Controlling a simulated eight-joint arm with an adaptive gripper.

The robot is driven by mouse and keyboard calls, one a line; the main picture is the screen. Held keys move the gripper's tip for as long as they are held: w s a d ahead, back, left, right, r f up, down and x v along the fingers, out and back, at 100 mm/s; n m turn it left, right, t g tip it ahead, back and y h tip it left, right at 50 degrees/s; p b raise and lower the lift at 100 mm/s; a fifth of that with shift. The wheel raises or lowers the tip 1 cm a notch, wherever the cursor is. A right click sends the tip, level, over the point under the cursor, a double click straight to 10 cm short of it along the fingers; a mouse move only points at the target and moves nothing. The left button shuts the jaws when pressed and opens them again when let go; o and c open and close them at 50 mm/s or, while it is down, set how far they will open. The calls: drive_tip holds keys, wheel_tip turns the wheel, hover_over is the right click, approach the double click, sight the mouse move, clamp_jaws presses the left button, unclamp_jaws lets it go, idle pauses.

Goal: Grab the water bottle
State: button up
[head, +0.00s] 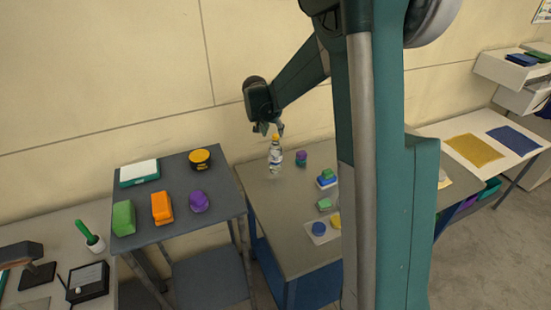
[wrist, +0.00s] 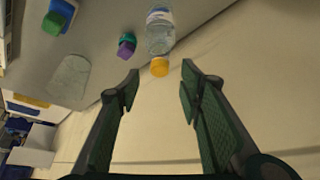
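The water bottle (head: 275,158) is clear with a white-and-blue label and an orange cap. It stands upright near the back left of the middle table (head: 282,222). My gripper (head: 267,130) is just above and slightly left of the cap in the head view. In the wrist view the bottle (wrist: 160,32) is at the top, its cap pointing toward the gap between the fingers. My gripper (wrist: 160,82) is open with nothing between its fingers.
A purple-and-green item (head: 301,158) stands right of the bottle. A wall is behind.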

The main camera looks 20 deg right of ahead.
sight(275, 136)
drive_tip(key=shift+w+d+f, duration=0.1)
drive_tip(key=shift+w+f, duration=0.05)
drive_tip(key=shift+f, duration=0.2)
drive_tip(key=shift+f, duration=0.1)
drive_tip(key=shift+x, duration=2.5)
clamp_jaws()
